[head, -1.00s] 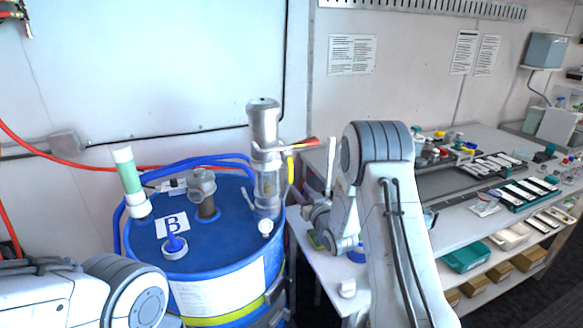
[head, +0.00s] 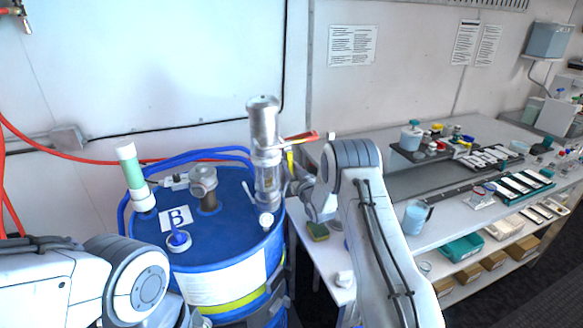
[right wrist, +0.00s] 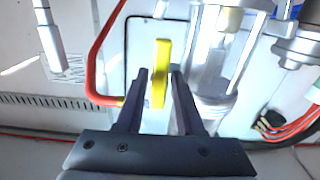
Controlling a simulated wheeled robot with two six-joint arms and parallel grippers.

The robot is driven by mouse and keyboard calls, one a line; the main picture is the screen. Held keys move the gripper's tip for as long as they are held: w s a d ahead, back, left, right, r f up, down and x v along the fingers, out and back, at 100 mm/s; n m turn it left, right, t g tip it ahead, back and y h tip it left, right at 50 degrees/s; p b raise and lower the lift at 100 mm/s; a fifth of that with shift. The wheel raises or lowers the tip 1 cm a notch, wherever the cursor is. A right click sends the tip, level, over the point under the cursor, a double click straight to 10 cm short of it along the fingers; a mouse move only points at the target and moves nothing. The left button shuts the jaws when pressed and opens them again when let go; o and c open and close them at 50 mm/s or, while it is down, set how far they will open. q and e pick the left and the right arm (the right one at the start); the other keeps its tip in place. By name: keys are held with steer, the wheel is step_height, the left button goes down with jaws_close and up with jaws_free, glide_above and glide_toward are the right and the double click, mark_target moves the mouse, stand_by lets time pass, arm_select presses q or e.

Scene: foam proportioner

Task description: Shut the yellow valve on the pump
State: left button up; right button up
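The pump (head: 265,150) is a grey metal cylinder with a clear section, upright on the blue drum. Its yellow valve (head: 290,158) is a narrow handle on the pump's right side. In the right wrist view the yellow valve handle (right wrist: 160,72) stands lengthwise between the two dark fingers of my right gripper (right wrist: 159,78). The fingers are open, one on each side, with a small gap to the handle. In the head view my right gripper is beside the pump, partly hidden by its own arm. My left arm shows at the lower left, but its fingers are not visible.
The blue drum (head: 232,235) carries a green-white tube (head: 131,166), a grey fitting (head: 203,184) and a blue hose. A bench (head: 460,205) with trays and bottles stands at the right.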

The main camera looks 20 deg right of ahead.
jaws_close()
stand_by(1.4)
